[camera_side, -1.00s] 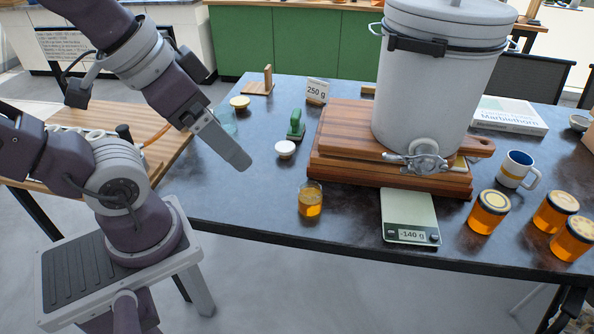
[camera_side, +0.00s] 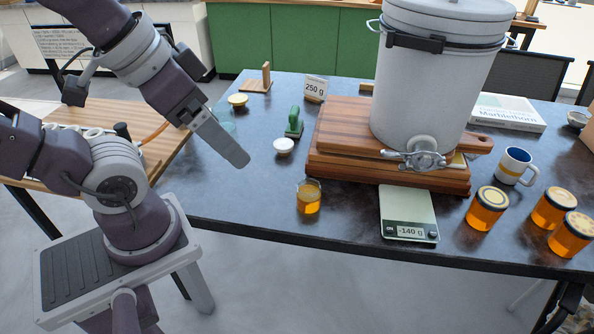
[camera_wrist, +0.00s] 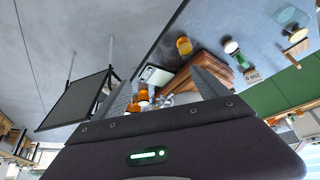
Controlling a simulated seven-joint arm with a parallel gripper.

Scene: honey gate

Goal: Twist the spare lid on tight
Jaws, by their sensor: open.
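A small open glass jar (camera_side: 308,198) partly filled with amber honey stands near the table's front edge; it also shows in the wrist view (camera_wrist: 184,47). A small white lid-like disc (camera_side: 284,146) lies behind it, also in the wrist view (camera_wrist: 231,47). A yellowish lid-like disc (camera_side: 238,100) lies further back. I cannot tell which one is the spare lid.
A large white bucket (camera_side: 430,85) with a tap stands on wooden boards (camera_side: 335,170). A scale (camera_side: 408,215) reads -140 g. Several lidded honey jars (camera_side: 487,208) and a mug (camera_side: 516,166) stand at right. A green-handled object (camera_side: 294,124) and a 250 g sign (camera_side: 315,88) are behind.

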